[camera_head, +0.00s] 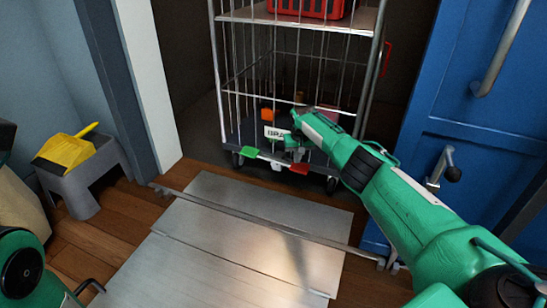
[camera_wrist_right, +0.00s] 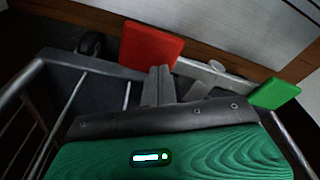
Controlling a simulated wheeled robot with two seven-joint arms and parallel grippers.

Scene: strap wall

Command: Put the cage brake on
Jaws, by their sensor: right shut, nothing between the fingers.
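The wire roll cage (camera_head: 290,75) stands upright on castors beyond the metal plate. At its near bottom edge are a green pedal (camera_head: 250,152) on the left and a red pedal (camera_head: 299,168) on the right, under a partly hidden white label (camera_head: 272,133) reading "BRA". My right gripper (camera_head: 294,146) is shut and empty, pointing down at the cage's near side, above the pedals. In the right wrist view the red pedal (camera_wrist_right: 150,46) lies just beyond the fingertips (camera_wrist_right: 160,84), and the green pedal (camera_wrist_right: 275,94) is to the right. I cannot tell whether the fingers touch anything. My left gripper is out of view.
A metal plate (camera_head: 240,225) lies on the wooden floor before the cage, with a low rail (camera_head: 260,226) across it. A blue door (camera_head: 470,110) stands right. A grey stool (camera_head: 82,180) with a yellow dustpan (camera_head: 66,150) is left. A red crate (camera_head: 306,8) sits on the cage shelf.

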